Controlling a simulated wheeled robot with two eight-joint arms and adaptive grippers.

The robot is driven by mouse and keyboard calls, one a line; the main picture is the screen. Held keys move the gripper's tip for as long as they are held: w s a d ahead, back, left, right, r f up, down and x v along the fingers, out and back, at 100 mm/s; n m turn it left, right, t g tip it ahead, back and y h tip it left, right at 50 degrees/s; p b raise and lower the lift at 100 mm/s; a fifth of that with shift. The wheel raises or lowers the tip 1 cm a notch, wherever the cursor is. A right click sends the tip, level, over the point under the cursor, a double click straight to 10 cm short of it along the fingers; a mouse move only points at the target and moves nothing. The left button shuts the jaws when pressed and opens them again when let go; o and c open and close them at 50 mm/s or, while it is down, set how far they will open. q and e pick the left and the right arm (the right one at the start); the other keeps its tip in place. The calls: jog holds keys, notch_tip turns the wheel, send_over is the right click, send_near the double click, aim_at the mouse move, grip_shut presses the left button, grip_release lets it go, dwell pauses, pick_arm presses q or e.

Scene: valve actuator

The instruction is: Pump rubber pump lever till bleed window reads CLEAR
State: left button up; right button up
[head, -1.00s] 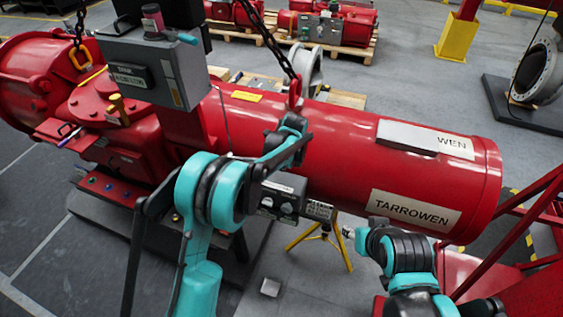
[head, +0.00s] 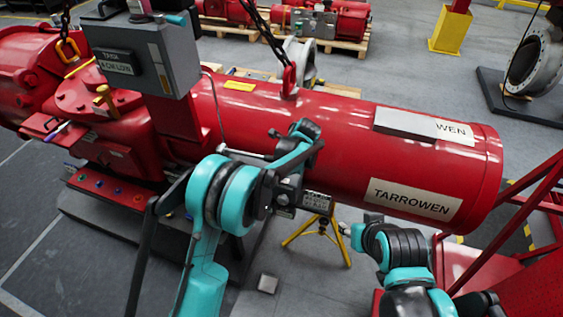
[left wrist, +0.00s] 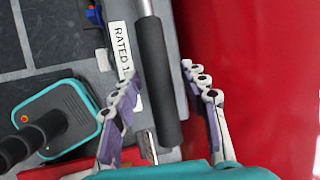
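The pump lever's black rubber grip (left wrist: 159,85) shows in the left wrist view, on a bare metal rod that runs out of the top edge. My left gripper (left wrist: 165,85) is open, with one finger on each side of the grip; the right finger is clearly apart from it, and the left fingertip is close beside it. In the head view my left arm hides most of the pump. A label plate (head: 317,202) beside the pump is too small to read. The bleed window cannot be made out. My right gripper (head: 346,229) is near the yellow stand, its fingers unclear.
The large red actuator cylinder (head: 330,140) lies close behind both arms. A grey control box (head: 150,57) stands at upper left. A yellow tripod stand (head: 322,233) is under the cylinder. A red frame (head: 530,220) is at right. The floor in front is partly clear.

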pick_arm(q)
jog(key=v, duration=1.2)
jog(key=shift+c, duration=0.3)
